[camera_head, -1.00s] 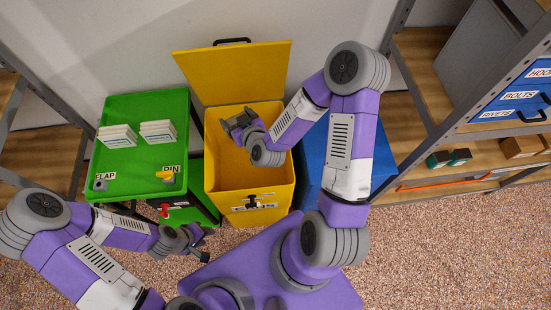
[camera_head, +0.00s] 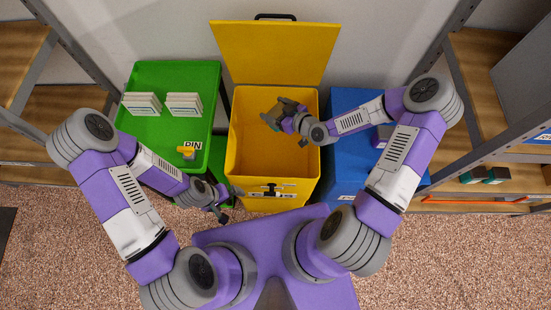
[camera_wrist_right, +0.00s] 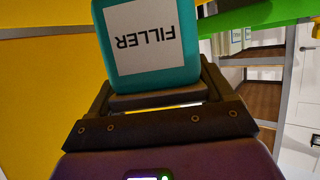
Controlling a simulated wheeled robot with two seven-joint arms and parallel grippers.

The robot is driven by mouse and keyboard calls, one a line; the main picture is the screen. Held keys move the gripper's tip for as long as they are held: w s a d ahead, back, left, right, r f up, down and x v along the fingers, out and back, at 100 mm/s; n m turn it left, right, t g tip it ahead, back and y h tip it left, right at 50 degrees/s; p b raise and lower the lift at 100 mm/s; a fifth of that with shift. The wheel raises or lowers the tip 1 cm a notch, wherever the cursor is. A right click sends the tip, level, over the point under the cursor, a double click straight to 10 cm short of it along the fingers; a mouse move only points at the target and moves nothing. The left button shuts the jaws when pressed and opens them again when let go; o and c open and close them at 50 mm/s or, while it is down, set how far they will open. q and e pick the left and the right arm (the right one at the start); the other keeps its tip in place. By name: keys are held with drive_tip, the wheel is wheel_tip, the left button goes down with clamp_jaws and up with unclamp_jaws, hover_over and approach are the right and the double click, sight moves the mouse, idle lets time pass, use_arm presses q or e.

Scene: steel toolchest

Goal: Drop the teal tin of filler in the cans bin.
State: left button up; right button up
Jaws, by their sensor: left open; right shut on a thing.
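The yellow cans bin (camera_head: 246,168) stands in the middle of the head view with its lid raised at the back. Its front label is partly covered by a dark latch. My right gripper (camera_head: 279,117) is over the bin's opening, toward the back, shut on the teal tin of filler (camera_wrist_right: 150,78). In the right wrist view the tin shows a white label reading FILLER upside down. In the head view the tin is mostly hidden by the gripper. My left gripper (camera_head: 229,203) is open and empty near the bin's front left corner.
A green cart (camera_head: 170,74) on the left carries white packs (camera_head: 184,106) and a small yellow item (camera_head: 187,152). A blue container (camera_head: 345,105) stands right of the bin. Steel shelving (camera_head: 480,60) stands on the right. The bin's visible interior looks empty.

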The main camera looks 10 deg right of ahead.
drive_tip(key=shift+f+b, duration=1.95)
drive_tip(key=shift+f, duration=0.95)
drive_tip(key=o, duration=1)
drive_tip(key=shift+r, duration=0.1)
drive_tip(key=p+v, duration=0.1)
drive_tip(key=v, duration=0.6)
drive_tip(key=shift+s+d+p, duration=0.15)
drive_tip(key=shift+s+p, duration=0.05)
drive_tip(key=shift+p, duration=0.15)
